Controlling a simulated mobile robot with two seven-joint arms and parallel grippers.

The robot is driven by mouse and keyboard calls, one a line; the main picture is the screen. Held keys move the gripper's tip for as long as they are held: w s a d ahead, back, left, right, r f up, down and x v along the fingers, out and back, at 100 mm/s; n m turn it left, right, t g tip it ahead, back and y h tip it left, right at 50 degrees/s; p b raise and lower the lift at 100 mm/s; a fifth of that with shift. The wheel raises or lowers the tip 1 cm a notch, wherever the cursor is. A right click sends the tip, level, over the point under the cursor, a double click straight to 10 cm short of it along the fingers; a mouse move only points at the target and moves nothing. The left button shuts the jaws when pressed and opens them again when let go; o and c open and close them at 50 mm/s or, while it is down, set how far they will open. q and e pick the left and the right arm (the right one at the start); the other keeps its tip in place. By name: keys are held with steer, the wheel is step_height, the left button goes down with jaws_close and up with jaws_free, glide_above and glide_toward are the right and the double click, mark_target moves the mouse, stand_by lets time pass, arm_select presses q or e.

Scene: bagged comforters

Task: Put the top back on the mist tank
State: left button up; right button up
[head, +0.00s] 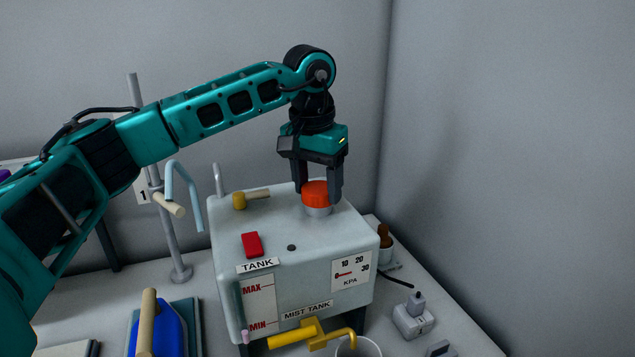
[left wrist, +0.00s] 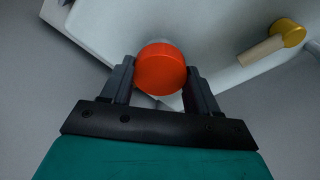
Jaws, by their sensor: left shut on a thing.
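The mist tank (head: 300,265) is a pale grey box with MAX, MIN and KPA markings, standing on the table. An orange-red round top (head: 314,190) sits at or just over a short light neck (head: 318,211) on the tank's upper face. I cannot tell whether it is fully seated. My left gripper (head: 318,196) points down with its fingers on both sides of the orange top, shut on it. The left wrist view shows the orange top (left wrist: 161,67) between the two fingers. My right gripper is not in view.
On the tank lie a red block (head: 252,245) and a yellow-headed valve with a wooden handle (head: 240,201). A yellow tap (head: 312,335) juts from its front. A metal stand (head: 170,230) and a blue object (head: 170,330) are at left. Grey walls close in behind and at right.

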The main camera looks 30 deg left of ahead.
arm_select(q)
steer(key=m, duration=0.4)
steer(key=shift+f+m+h, duration=0.15)
steer(key=shift+m+h, duration=0.15)
steer(key=shift+m, duration=0.1)
steer(key=o, duration=1.2)
steer(key=shift+o, duration=0.4)
